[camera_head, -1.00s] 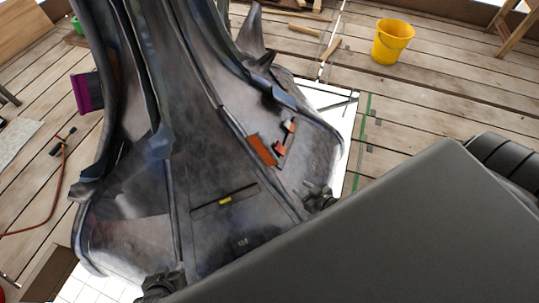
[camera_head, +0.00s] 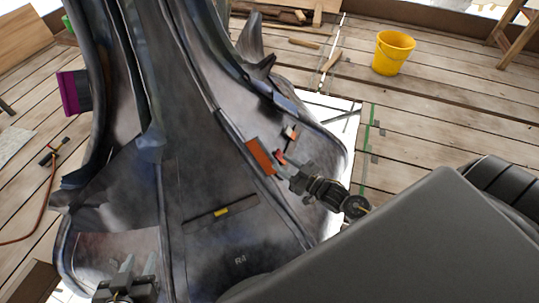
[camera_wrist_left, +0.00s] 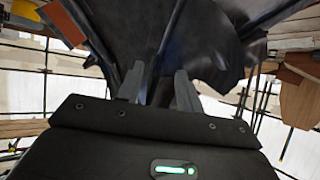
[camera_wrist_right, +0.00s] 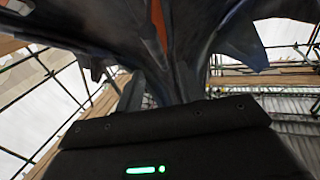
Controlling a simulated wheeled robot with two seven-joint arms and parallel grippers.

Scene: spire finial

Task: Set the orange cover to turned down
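The orange cover (camera_head: 260,157) is a small rectangular plate on the right side of the large dark spire. I cannot tell its exact tilt. A small red piece (camera_head: 279,156) and a white-and-red piece (camera_head: 290,132) sit to its right. My right gripper (camera_head: 285,172) is just right of the cover's lower end; contact is unclear. In the right wrist view an orange strip (camera_wrist_right: 160,25) shows beyond the fingers, which look apart with one hard to see. My left gripper (camera_head: 138,264) is open and empty at the spire's lower left, away from the cover.
A dark bar with a yellow middle (camera_head: 221,212) lies on the spire's centre panel. A purple plate (camera_head: 74,92) juts from the left side. A yellow bucket (camera_head: 392,53) and wood pieces stand on the plank floor behind. The right-hand planks are largely clear.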

